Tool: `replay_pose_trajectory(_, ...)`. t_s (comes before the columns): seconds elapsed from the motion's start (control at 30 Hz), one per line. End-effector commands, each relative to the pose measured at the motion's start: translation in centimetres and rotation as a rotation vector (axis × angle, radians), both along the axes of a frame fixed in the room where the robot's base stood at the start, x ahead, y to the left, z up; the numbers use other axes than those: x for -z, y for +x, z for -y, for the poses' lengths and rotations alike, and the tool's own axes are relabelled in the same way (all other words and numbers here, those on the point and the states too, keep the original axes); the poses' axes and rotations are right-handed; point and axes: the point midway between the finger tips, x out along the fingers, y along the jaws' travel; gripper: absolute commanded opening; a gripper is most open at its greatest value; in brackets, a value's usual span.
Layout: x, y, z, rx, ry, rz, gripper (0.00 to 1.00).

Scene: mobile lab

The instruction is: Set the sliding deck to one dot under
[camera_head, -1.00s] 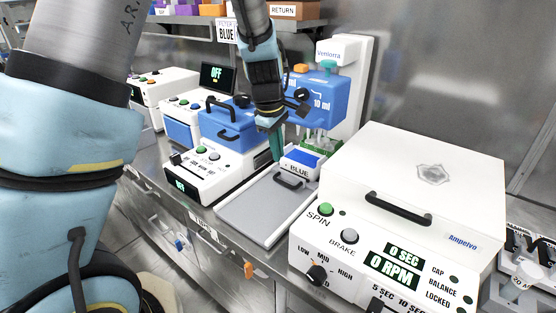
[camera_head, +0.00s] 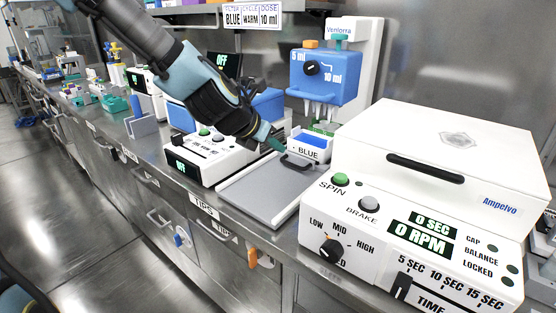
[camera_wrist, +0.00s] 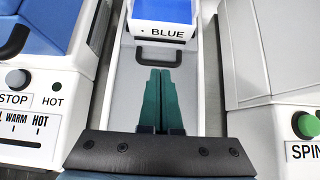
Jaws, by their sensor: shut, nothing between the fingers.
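The sliding deck is a grey plate with pale rails (camera_head: 255,195), running out from under the blue dispenser (camera_head: 322,78) toward the bench front. A black handle (camera_head: 298,162) stands on it; in the wrist view the handle (camera_wrist: 158,58) lies just beyond my fingertips. Behind the handle sits a white and blue box marked BLUE (camera_head: 309,147). My gripper (camera_head: 278,144) has teal fingers, shut together and empty, over the deck. In the wrist view the fingers (camera_wrist: 160,74) point at the handle; I cannot tell whether they touch it.
A white centrifuge marked Ampelvo (camera_head: 440,150) stands close on the right of the deck. A white heater unit with an OFF display (camera_head: 205,155) stands close on the left. The bare front part of the deck is clear. A sign reading BLUE, WARM, 10 ml (camera_head: 252,15) hangs behind.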

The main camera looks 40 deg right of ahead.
Motion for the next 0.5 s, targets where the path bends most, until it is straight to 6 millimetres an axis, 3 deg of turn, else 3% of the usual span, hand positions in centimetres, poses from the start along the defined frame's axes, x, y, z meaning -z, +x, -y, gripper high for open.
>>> replay_pose_trajectory(0.5, 5.2, 1.2, 5.4, 0.004, 0.004, -0.002, 0.0)
